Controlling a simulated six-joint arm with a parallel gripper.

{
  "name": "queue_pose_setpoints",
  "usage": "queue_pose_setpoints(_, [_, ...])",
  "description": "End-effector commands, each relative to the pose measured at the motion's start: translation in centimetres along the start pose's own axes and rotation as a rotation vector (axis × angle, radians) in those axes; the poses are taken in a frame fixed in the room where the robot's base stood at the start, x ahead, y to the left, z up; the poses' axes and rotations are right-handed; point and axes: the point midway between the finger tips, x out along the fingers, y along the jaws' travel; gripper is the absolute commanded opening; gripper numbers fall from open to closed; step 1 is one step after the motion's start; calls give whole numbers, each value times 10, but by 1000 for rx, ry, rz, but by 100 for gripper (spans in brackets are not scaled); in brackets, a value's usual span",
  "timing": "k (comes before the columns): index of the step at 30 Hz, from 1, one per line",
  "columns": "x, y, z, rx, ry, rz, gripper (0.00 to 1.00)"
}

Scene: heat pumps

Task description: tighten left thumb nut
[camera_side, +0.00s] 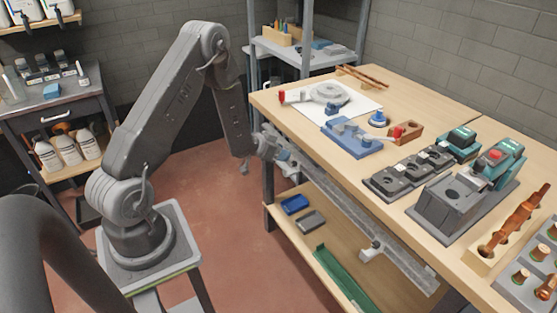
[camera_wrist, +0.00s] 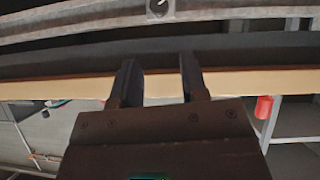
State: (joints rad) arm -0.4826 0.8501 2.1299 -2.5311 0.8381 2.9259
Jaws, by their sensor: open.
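In the side view my gripper (camera_side: 244,168) hangs low beside the left end of the workbench, just left of a long grey rail (camera_side: 325,195) along its front. In the wrist view its two dark fingers (camera_wrist: 158,75) are apart with nothing between them. The wrist view also shows a pale rail (camera_wrist: 225,12) across the top, with a small dark square fitting (camera_wrist: 158,9) on it beyond the fingers. I cannot pick out the left thumb nut for certain. A blue round knob (camera_side: 378,118) stands by a blue fixture (camera_side: 352,138) on the bench.
Blue (camera_side: 294,204) and grey trays (camera_side: 312,220) lie on the lower shelf.

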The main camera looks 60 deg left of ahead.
Motion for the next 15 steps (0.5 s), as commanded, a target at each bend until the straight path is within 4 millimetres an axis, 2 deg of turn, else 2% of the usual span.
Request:
queue_pose_setpoints(2, [-13,1,-20,3,6,-2,40])
queue_pose_setpoints(11, [-2,24,11,256,-230,195,40])
queue_pose_setpoints(15, [-4,26,29,451,-375,277,40])
